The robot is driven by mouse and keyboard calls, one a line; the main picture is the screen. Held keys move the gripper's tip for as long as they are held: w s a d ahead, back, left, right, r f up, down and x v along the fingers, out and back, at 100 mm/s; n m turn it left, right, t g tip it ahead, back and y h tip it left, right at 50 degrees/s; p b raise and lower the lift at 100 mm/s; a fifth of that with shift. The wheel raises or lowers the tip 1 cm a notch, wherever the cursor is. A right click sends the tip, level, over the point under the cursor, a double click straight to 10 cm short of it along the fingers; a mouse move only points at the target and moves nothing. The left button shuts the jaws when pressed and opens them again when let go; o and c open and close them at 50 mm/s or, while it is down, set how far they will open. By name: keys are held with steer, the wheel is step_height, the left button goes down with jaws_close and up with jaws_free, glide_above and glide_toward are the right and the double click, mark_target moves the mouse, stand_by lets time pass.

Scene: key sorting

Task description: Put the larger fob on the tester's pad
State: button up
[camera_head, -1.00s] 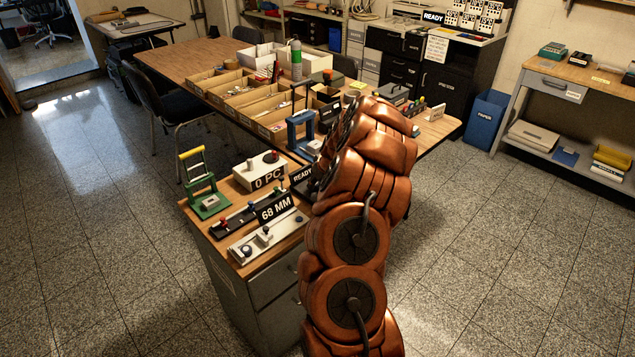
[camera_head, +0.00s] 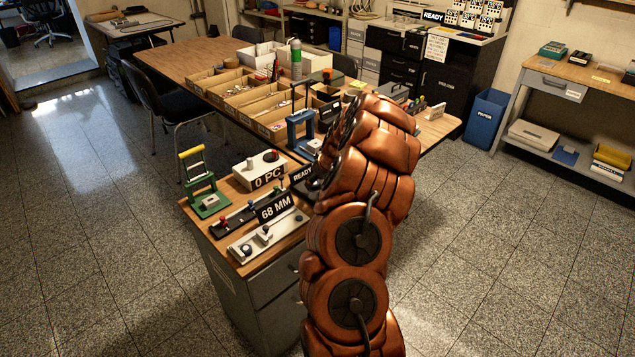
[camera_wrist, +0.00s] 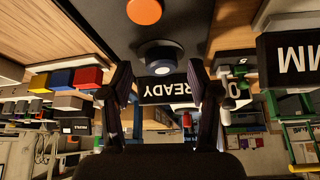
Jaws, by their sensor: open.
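In the wrist view, which looks upside down, my gripper (camera_wrist: 158,72) is open, its two dark fingers apart with nothing seen held between them. A dark round piece with a pale ring and bluish face (camera_wrist: 160,56) shows between and beyond the fingertips; I cannot tell whether they touch it. An orange disc (camera_wrist: 144,11) lies on a dark surface at the top edge. A READY sign (camera_wrist: 168,89) shows between the fingers; in the head view it stands on the near bench (camera_head: 303,173). I cannot tell which round piece is the larger fob or the pad. My arm hides the gripper in the head view.
The near bench holds a 68 MM gauge (camera_head: 276,207), a white 0 PC box (camera_head: 262,170), a green press (camera_head: 205,195) and a blue press (camera_head: 300,130). Compartment trays (camera_head: 240,98) fill the table behind. The floor right of my arm is clear.

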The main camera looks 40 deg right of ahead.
steer(key=b+v, duration=0.2)
steer(key=v, duration=0.9)
steer(key=s+a+r+n+g+y, duration=0.1)
steer(key=s+a+r, duration=0.1)
steer(key=a, duration=0.8)
steer(key=s+a+r+n+g+y, duration=0.1)
steer(key=s+a+r, duration=0.15)
steer(key=a, duration=0.85)
steer(key=s+a+r+n+g+y, duration=0.1)
steer(key=a+r, duration=0.2)
steer(key=a, duration=0.7)
steer(key=s+a+g, duration=0.1)
steer(key=s+a, duration=0.3)
steer(key=s, duration=0.5)
steer(key=s+a+f+g+h, duration=0.1)
steer(key=s+a+g, duration=0.1)
steer(key=s, duration=0.6)
steer(key=s+a+m+g, duration=0.1)
steer(key=s+a, duration=0.4)
steer(key=s, duration=0.4)
steer(key=shift+s+a+f+h, duration=0.3)
steer(key=shift+f+h, duration=0.05)
steer(key=shift+h, duration=0.05)
